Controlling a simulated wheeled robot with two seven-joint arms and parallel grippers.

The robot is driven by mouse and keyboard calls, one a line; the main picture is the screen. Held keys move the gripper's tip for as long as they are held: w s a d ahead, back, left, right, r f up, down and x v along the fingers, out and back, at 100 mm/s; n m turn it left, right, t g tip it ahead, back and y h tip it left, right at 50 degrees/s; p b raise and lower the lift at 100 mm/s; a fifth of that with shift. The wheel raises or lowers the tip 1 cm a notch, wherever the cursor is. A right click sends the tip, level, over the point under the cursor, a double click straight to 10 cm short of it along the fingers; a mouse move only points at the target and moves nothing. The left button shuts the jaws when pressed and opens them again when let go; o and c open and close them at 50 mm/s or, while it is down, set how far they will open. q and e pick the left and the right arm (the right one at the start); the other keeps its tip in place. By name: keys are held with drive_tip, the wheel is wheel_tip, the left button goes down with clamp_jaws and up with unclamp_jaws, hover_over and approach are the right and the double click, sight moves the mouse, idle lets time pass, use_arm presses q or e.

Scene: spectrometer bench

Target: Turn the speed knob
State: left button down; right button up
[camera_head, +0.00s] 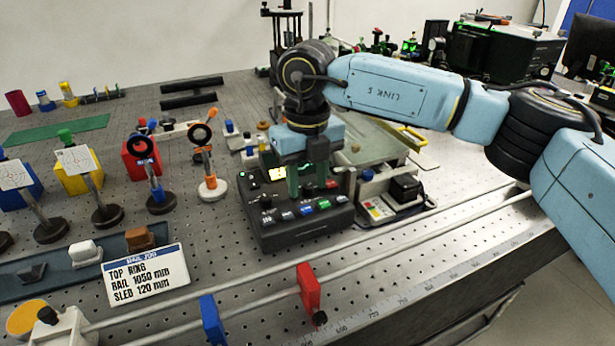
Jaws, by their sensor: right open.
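I cannot read which control is the speed knob. My right gripper (307,190) points down over the middle of the box, its fingers apart, with nothing seen held between them. It hides part of the panel behind it. I cannot tell whether the fingertips touch the panel. My left gripper is out of view.
Ring mounts on posts (208,160) stand left of the box. A white instrument with a black block (405,187) stands close on its right. Two rails with red (308,288) and blue (212,320) clamps run along the front. A label card (146,275) stands at front left.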

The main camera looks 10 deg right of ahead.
sight(308, 186)
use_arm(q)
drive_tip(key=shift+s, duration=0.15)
use_arm(e)
drive_tip(key=shift+r, duration=0.1)
drive_tip(key=shift+r, duration=0.3)
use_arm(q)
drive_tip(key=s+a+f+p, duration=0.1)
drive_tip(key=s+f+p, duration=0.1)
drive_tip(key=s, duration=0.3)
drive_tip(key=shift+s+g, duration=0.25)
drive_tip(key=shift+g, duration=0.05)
use_arm(e)
wheel_tip(308, 186, up, 13)
drive_tip(key=shift+f, duration=0.2)
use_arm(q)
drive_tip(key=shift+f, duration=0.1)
